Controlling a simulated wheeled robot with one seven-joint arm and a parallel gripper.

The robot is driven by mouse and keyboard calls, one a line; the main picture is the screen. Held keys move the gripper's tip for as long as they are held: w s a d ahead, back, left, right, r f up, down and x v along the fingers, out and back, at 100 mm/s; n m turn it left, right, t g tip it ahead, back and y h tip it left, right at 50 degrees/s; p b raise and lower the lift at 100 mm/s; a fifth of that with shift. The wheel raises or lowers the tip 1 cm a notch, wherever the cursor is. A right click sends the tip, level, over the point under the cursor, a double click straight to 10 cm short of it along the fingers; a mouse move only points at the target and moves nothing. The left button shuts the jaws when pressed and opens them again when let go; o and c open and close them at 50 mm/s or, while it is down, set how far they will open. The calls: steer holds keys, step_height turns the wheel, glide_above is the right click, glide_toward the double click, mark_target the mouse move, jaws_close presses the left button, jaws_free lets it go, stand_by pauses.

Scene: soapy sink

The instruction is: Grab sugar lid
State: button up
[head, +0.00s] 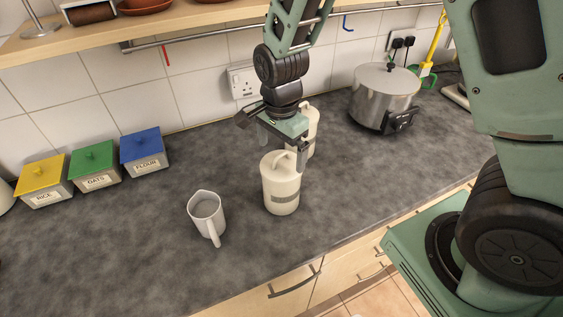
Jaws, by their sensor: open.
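A cream canister (281,190) stands upright on the worktop near the middle, with a grey label that I cannot read. Its cream lid (277,164) is seated on top and has a raised loop handle. My gripper (288,150) is open and points down just above this lid, close to the handle. One finger shows at the handle's right; the other is hard to make out. I cannot tell whether the fingers touch the handle. A second cream canister (311,128) stands behind, partly hidden by my gripper, so I cannot tell from the labels which one is sugar.
A white jug (207,216) stands to the left of the front canister. Rice (45,188), oats (94,168) and flour (145,154) boxes stand along the wall at left. A steel pot (381,98) stands at right. The front left worktop is clear.

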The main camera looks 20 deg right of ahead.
mark_target(282, 153)
steer(key=shift+f+p, duration=0.6)
steer(key=shift+f, duration=1.35)
steer(key=c, duration=0.6)
steer(key=shift+c, duration=0.2)
steer(key=shift+r, duration=0.15)
